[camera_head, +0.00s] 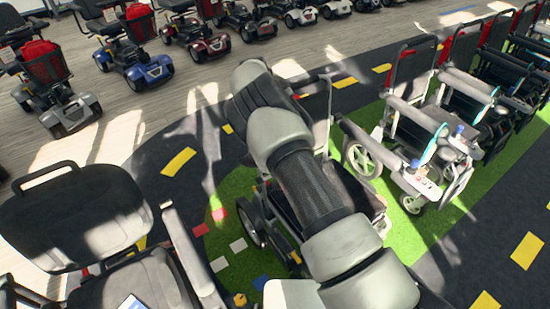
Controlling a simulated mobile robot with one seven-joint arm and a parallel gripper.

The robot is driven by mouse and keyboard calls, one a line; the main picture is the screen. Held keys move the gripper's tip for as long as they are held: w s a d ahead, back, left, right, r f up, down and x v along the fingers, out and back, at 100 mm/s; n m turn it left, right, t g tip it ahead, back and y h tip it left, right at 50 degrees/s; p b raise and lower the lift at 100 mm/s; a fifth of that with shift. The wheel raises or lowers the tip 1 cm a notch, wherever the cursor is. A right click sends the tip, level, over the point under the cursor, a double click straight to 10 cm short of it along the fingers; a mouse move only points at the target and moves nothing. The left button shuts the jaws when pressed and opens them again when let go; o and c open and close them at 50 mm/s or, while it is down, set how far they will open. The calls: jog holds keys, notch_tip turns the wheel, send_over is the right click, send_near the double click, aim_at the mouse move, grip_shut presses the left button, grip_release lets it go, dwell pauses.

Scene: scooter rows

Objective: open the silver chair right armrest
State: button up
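My grey and black arm (310,190) crosses the middle of the picture. I cannot make out its gripper fingers. Behind the arm stands a dark-seated chair (375,200) with a thin silver back frame (328,110); the arm hides most of it, including any armrest. To its right is a silver-white framed wheelchair (412,182) with a light wheel and a joystick. A long grey armrest (368,143) lies level beside that wheelchair, at its left side. I cannot tell for certain which of these two is the silver chair. No gripper contact with an armrest is visible.
A black chair (75,215) with grey armrests stands close at the lower left. More wheelchairs (465,95) line the right. Mobility scooters (135,60) stand along the back. Dark floor with yellow marks (178,161) is clear between them.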

jog(key=shift+w+a+r, duration=0.1)
jog(key=shift+w+r, duration=0.15)
dwell(0.3)
jog(key=o, duration=1.5)
jog(key=shift+v, duration=3.75)
jog(key=shift+a+f, duration=0.1)
